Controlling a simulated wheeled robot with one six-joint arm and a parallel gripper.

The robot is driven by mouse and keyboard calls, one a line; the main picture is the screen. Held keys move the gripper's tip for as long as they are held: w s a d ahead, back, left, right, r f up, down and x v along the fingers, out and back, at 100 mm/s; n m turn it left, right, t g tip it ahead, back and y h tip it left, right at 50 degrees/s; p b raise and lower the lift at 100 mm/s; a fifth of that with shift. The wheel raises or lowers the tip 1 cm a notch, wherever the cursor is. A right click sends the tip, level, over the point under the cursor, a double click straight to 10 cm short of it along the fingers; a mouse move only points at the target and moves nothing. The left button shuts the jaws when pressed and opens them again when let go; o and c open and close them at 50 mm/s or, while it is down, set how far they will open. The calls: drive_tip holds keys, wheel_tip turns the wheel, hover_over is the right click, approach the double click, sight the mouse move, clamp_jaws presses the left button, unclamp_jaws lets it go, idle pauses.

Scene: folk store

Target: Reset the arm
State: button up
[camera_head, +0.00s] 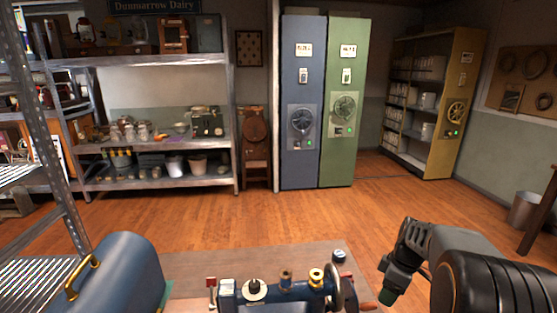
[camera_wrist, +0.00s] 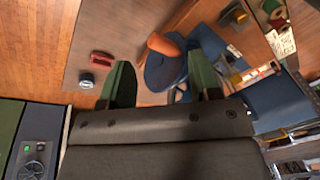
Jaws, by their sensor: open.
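My gripper (camera_head: 385,283) is at the lower right of the head view, its fingers hanging downward. In the wrist view my gripper (camera_wrist: 163,84) shows two green fingers spread apart with nothing held between them. Beyond the fingers in that view lie a blue machine part (camera_wrist: 163,72) and an orange-brown handle (camera_wrist: 164,44). In the head view, my gripper is to the right of a blue machine (camera_head: 290,290) with brass and black fittings and a wheel, and apart from it.
A blue case (camera_head: 118,270) with a brass handle stands at the lower left. Metal shelves (camera_head: 160,144) stand at the left. Blue (camera_head: 303,110) and green (camera_head: 345,110) cabinets and a yellow shelf cabinet (camera_head: 455,100) stand at the back. The wooden floor (camera_head: 330,215) between is clear.

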drive_tip(key=s+a+r+m+t+h+p, duration=0.1)
drive_tip(key=s+a+r+m+t, duration=0.1)
drive_tip(key=s+a+r+m, duration=0.2)
drive_tip(key=s+a+r+m+t+h+p, duration=0.1)
drive_tip(key=s+a+r+m, duration=0.3)
drive_tip(key=s+a, duration=0.5)
drive_tip(key=m+t, duration=0.1)
drive_tip(key=m, duration=0.1)
drive_tip(key=shift+s+m, duration=0.35)
drive_tip(key=shift+m, duration=0.05)
